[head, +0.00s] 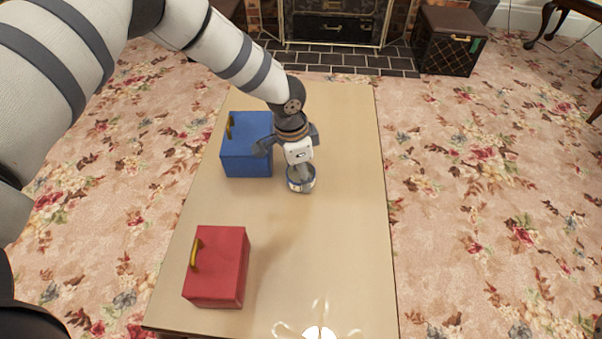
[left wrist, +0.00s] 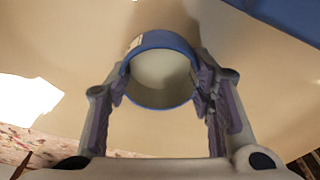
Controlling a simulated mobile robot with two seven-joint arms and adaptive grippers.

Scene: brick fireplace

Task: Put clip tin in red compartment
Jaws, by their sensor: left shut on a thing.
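The clip tin (head: 301,184) is a small round tin with a blue rim and a pale inside, at the middle of the table. In the left wrist view the tin (left wrist: 162,42) sits between the two fingers. My left gripper (head: 300,176) points down and is shut on it. I cannot tell whether the tin touches the table. The red compartment (head: 217,267) is a red box with a yellow handle on its lid, near the table's front left. Its lid looks shut. My right gripper is not in view.
A blue box (head: 246,145) with a yellow handle stands at the table's back left, close beside my left gripper. The beige table (head: 345,230) is clear on its right side and between the two boxes. A brick hearth (head: 345,63) lies beyond the far edge.

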